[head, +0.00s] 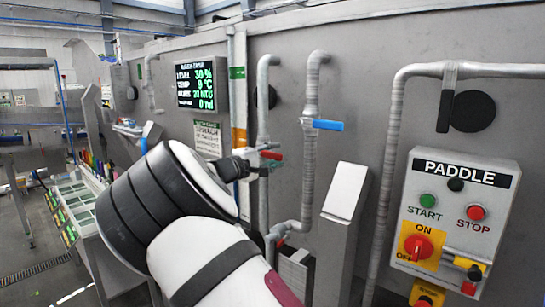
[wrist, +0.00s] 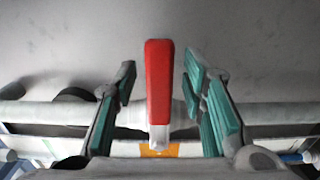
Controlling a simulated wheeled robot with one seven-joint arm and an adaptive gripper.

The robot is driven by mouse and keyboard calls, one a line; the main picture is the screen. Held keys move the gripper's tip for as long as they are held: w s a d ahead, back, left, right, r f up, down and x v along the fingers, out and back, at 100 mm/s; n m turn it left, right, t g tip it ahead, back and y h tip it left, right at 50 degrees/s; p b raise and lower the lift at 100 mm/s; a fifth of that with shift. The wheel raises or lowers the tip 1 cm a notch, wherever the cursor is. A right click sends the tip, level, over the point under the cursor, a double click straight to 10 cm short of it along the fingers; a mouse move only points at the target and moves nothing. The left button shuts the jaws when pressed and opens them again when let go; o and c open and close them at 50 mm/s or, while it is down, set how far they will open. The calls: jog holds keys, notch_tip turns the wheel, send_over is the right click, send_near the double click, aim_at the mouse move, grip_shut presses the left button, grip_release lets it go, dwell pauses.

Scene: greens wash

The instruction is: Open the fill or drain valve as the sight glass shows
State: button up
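A red valve handle (wrist: 159,85) stands between my two green-padded fingers in the wrist view, with a gap on each side. My gripper (wrist: 158,78) is open around it and does not touch it. In the head view, the red handle (head: 271,155) is on a vertical grey pipe, and my gripper (head: 254,157) is at its left, partly hidden by my arm. A blue valve handle (head: 328,125) lies level on the pipe to the right. A display (head: 201,84) on the wall reads level 30 % and temp 9 °C. I cannot make out a sight glass.
A paddle control box (head: 455,220) with start and stop buttons and a red knob is at the right. A pale sloped box (head: 345,192) stands between it and the pipes. Trays (head: 78,205) are at the left, beside open floor.

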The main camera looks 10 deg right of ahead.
grip_shut()
jog(key=shift+r+n, duration=0.7)
jog(key=shift+n, duration=0.2)
jog(key=shift+w+a+r+n, duration=0.15)
jog(key=shift+r+n, duration=0.35)
jog(key=shift+n, duration=0.3)
jog(key=shift+w+a+r+n, duration=0.15)
jog(key=shift+r+n, duration=0.35)
jog(key=shift+n, duration=0.3)
grip_release()
